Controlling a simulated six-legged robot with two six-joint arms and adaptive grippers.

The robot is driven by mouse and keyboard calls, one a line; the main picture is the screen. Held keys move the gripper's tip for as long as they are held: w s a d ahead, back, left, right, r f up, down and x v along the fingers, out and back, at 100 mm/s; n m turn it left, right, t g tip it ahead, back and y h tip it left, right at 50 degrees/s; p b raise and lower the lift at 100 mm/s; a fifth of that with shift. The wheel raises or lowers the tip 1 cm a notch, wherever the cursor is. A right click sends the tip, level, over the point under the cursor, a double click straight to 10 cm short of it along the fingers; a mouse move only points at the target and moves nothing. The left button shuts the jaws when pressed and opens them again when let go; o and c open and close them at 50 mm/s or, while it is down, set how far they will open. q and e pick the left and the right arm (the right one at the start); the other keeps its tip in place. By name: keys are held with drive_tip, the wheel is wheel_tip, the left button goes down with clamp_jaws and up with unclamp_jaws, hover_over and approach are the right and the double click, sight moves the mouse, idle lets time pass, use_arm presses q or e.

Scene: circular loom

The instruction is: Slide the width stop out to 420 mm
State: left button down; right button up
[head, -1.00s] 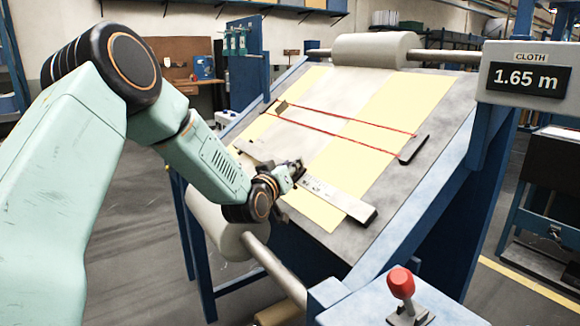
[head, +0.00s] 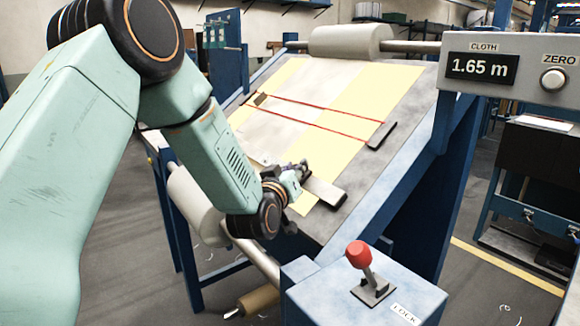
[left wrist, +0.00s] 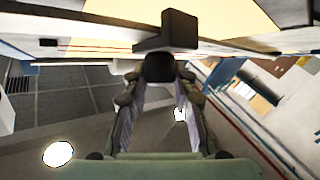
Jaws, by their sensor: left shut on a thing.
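A pale ruler bar (head: 325,190) with a dark end lies across the lower part of the sloping table, partly over the yellow cloth. My left gripper (head: 300,172) is at this bar, a short way left of its dark end. In the left wrist view my left gripper (left wrist: 160,72) is shut on a dark knob (left wrist: 160,66), which appears to be part of the width stop. A dark block (left wrist: 180,30) stands just beyond the knob. The scale marks cannot be read, and the gripper hides part of the bar. My right gripper is not in view.
Two red lines (head: 330,112) cross the cloth (head: 355,95) higher up, ending at a dark bar (head: 381,135). A cloth roll (head: 350,40) is at the top. A red-knobbed lever (head: 360,255) stands at front right. The cloth display (head: 482,67) reads 1.65 m.

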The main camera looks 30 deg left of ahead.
use_arm(q)
drive_tip(key=shift+d+f, duration=0.1)
drive_tip(key=shift+f, duration=0.05)
drive_tip(key=c, duration=1.1)
unclamp_jaws()
drive_tip(key=shift+d, duration=0.2)
drive_tip(key=shift+o, duration=0.2)
drive_tip(key=shift+a, duration=0.15)
drive_tip(key=shift+s, duration=0.1)
drive_tip(key=s+d, duration=0.2)
drive_tip(key=s, duration=0.9)
drive_tip(key=shift+s, duration=0.35)
drive_tip(key=shift+d, duration=0.1)
